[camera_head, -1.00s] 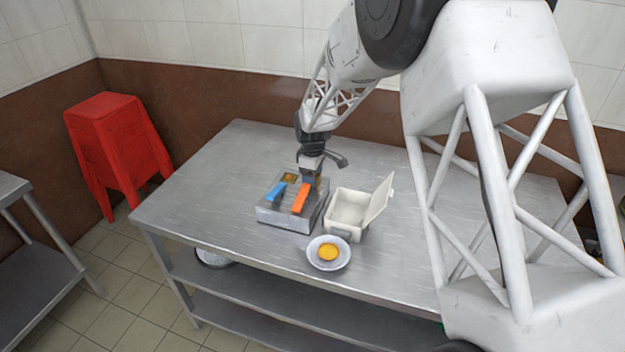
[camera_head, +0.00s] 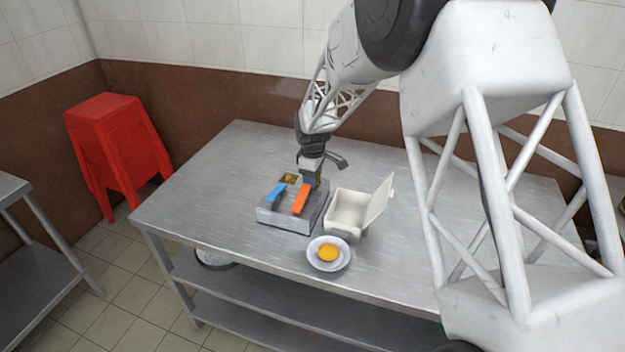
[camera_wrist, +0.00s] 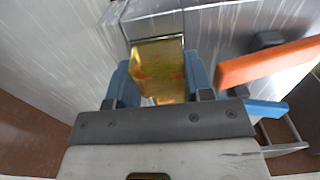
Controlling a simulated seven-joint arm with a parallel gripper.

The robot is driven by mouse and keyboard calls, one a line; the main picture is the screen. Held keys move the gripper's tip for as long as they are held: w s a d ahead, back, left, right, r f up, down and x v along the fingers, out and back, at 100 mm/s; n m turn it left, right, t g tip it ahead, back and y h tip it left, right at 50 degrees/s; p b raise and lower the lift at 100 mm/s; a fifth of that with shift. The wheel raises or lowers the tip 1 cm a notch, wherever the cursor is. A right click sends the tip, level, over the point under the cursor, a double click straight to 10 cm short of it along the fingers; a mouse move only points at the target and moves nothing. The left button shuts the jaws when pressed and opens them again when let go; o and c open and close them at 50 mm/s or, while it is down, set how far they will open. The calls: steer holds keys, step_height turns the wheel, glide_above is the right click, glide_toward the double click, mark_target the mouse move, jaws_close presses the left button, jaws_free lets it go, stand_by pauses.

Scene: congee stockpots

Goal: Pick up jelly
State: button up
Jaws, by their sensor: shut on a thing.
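The jelly (camera_wrist: 158,68) is a translucent amber block with orange bits. In the wrist view it sits between the blue fingertips of my gripper (camera_wrist: 160,82), which is shut on it. In the head view my gripper (camera_head: 311,181) points down at the back right of a grey metal container (camera_head: 283,216), beside the orange handle. The held jelly is hidden there by the fingers. An amber patch (camera_head: 289,179) shows at the container's back; I cannot tell what it is. Whether the held jelly is clear of the container's floor cannot be told.
An orange handle (camera_head: 301,199) and a blue handle (camera_head: 276,193) lie on the container. A white box (camera_head: 346,212) with its lid open stands to the right. A plate (camera_head: 316,262) with a round yellow item is in front. The steel table's (camera_head: 205,205) left side is clear.

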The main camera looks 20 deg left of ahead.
steer(key=shift+r, duration=5)
